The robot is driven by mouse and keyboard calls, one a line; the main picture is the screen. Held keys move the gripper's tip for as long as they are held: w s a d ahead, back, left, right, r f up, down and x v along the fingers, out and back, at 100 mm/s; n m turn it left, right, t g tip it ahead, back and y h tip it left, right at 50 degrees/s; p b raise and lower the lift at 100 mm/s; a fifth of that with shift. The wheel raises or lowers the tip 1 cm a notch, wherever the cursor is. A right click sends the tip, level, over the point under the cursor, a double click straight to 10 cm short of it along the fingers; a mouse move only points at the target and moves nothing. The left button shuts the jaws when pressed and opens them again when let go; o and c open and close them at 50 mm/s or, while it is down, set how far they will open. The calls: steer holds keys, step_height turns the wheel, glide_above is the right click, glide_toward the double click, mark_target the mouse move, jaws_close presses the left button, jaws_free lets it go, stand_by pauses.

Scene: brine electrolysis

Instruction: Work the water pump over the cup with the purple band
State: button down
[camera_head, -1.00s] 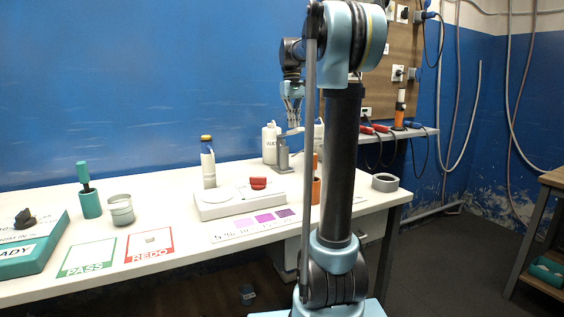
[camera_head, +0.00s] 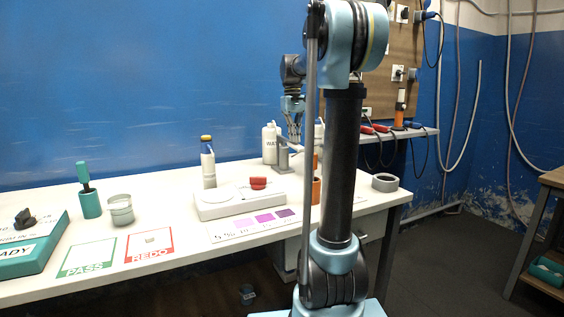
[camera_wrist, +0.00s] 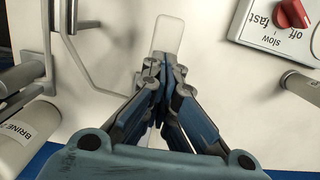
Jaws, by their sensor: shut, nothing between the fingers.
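My gripper (camera_head: 293,138) is shut and empty, pointing down just above the grey water pump (camera_head: 283,157) at the back of the white table. In the wrist view, its closed fingertips (camera_wrist: 165,68) point at a pale rounded tab (camera_wrist: 168,34). I cannot tell whether they touch it or whether the tab belongs to the pump. A bent grey rod (camera_wrist: 101,77) lies left of the fingers. I cannot make out a cup with a purple band in either view; my arm hides part of the table.
A white stirrer box (camera_head: 240,206) with a red knob (camera_wrist: 292,14) stands in front of the pump. A white bottle (camera_head: 269,145) is behind it. A bottle marked BRINE (camera_wrist: 20,135) is close at lower left in the wrist view. An orange cup (camera_head: 315,190) stands beside my arm.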

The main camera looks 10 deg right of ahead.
steer(key=shift+w+a+r, duration=0.1)
steer(key=shift+w+r, duration=0.1)
steer(key=shift+r, duration=1.2)
steer(key=shift+w+r, duration=0.15)
steer(key=shift+r, duration=1.2)
stand_by(0.8)
stand_by(1.5)
steer(key=shift+r, duration=0.1)
stand_by(1.3)
stand_by(0.3)
steer(key=shift+w+a+r, duration=0.1)
steer(key=shift+w+r, duration=0.25)
steer(key=shift+r, duration=0.55)
steer(key=shift+w+a+r, duration=0.1)
steer(key=shift+w+r, duration=0.25)
steer(key=shift+r, duration=0.6)
steer(key=shift+w+a+r, duration=0.1)
steer(key=shift+w+r, duration=0.25)
steer(key=shift+r, duration=0.55)
